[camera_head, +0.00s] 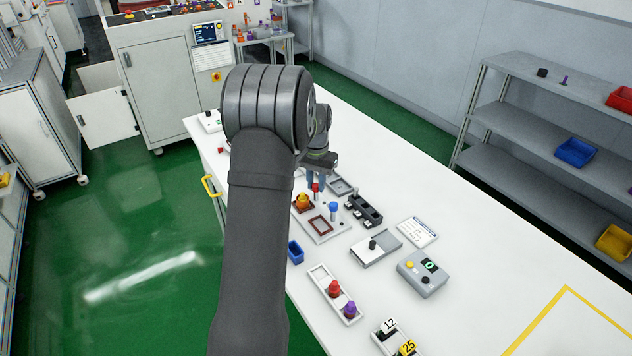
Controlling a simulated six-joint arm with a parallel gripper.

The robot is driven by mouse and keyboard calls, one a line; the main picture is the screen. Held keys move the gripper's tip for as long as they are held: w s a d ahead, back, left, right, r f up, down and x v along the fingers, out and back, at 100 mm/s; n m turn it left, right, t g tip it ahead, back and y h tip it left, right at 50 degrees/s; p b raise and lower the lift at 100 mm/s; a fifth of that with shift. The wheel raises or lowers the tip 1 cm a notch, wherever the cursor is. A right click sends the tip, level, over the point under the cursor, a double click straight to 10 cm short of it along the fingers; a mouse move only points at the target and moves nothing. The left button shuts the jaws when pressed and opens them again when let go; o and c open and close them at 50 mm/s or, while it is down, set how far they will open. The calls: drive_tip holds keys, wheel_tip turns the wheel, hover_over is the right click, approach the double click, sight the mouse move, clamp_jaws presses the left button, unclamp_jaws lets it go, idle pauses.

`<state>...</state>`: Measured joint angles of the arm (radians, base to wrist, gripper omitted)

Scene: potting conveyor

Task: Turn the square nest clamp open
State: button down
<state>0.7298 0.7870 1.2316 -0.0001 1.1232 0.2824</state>
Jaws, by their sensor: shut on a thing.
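A light grey fixture plate (326,236) lies on the white bench. It carries a square nest with a dark red outline (320,226), which looks empty. An orange part (302,203) sits at the plate's upper left. A blue-topped clamp post (334,210) stands beside the square nest, and a red-topped clamp post (315,188) stands farther back. My gripper (316,178) points down at the red-topped post and appears shut on it, though the contact is small and partly hidden. I cannot tell which way either clamp is turned.
A blue bin (295,252) and a tray (321,277) with red and purple knobs stand nearer.

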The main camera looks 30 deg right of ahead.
sight(316, 185)
drive_tip(key=m, duration=0.3)
drive_tip(key=shift+m, duration=0.3)
idle(0.3)
drive_tip(key=c, duration=1.3)
unclamp_jaws()
drive_tip(key=shift+o, duration=0.2)
drive_tip(key=shift+r, duration=0.15)
wheel_tip(316, 185, up, 17)
drive_tip(key=shift+r, duration=0.15)
wheel_tip(316, 185, down, 18)
drive_tip(key=shift+r, duration=0.2)
